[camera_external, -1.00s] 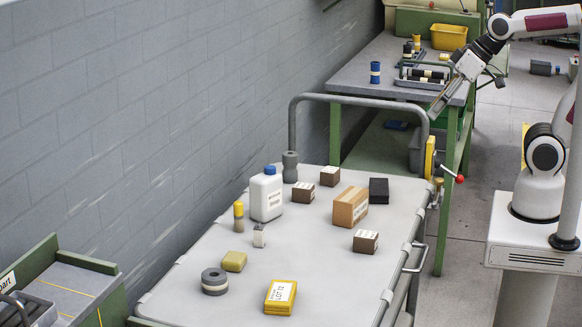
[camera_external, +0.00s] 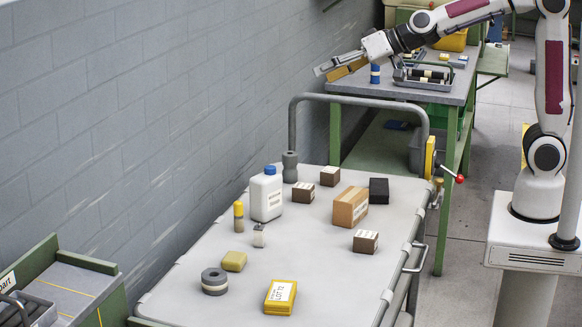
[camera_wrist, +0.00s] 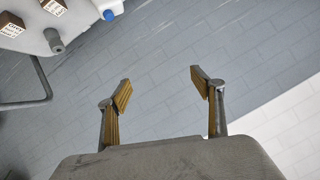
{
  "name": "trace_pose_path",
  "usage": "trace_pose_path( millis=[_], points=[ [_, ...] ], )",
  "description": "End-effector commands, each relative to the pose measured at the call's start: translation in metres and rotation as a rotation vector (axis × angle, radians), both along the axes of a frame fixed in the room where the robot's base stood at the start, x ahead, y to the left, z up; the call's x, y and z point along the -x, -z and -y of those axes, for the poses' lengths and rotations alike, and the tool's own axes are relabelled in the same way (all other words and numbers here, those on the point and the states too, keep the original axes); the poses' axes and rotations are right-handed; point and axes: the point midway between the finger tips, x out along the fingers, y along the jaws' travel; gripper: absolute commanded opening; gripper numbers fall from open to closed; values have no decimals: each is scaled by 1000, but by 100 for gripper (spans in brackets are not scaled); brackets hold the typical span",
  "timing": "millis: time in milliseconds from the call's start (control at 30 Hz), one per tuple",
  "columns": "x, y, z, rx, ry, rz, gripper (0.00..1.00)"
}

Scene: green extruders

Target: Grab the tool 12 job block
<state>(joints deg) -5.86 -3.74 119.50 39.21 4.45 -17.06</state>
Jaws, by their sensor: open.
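Several small dark brown blocks with white labels stand on the grey cart top: one at the back (camera_external: 330,176), one left of it (camera_external: 303,192) and one at the right edge (camera_external: 365,241). The labels are too small to read, so I cannot tell which is the tool 12 job block. Two labelled blocks also show at the top left of the wrist view, one at the edge (camera_wrist: 12,25) and one beside it (camera_wrist: 54,7). My gripper (camera_external: 327,71) is open and empty, high above the cart's far end. In the wrist view its fingers (camera_wrist: 161,89) are spread, with only wall between them.
The cart (camera_external: 190,305) also holds a white bottle (camera_external: 266,198), a cardboard box (camera_external: 350,207), a black block (camera_external: 379,190), a yellow box (camera_external: 280,297) and a grey ring (camera_external: 214,282). A raised handle (camera_external: 360,101) spans its far end. The wall (camera_external: 130,110) runs along the left.

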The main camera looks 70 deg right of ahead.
Motion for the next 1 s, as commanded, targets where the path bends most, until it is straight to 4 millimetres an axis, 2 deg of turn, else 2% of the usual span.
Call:
trace_pose_path(
  millis=[33, 200, 500, 700, 1000],
  points=[
    [-12, 2, 1, -6, 19, 10, 66],
    [-50, 8, 9, -22, 96, 52, 66],
    [-108, 30, 29, -26, 254, 104, 66],
    [-137, 55, 47, -12, 371, 122, 66],
    [-164, 104, 76, 38, 557, 122, 66]
  ],
)
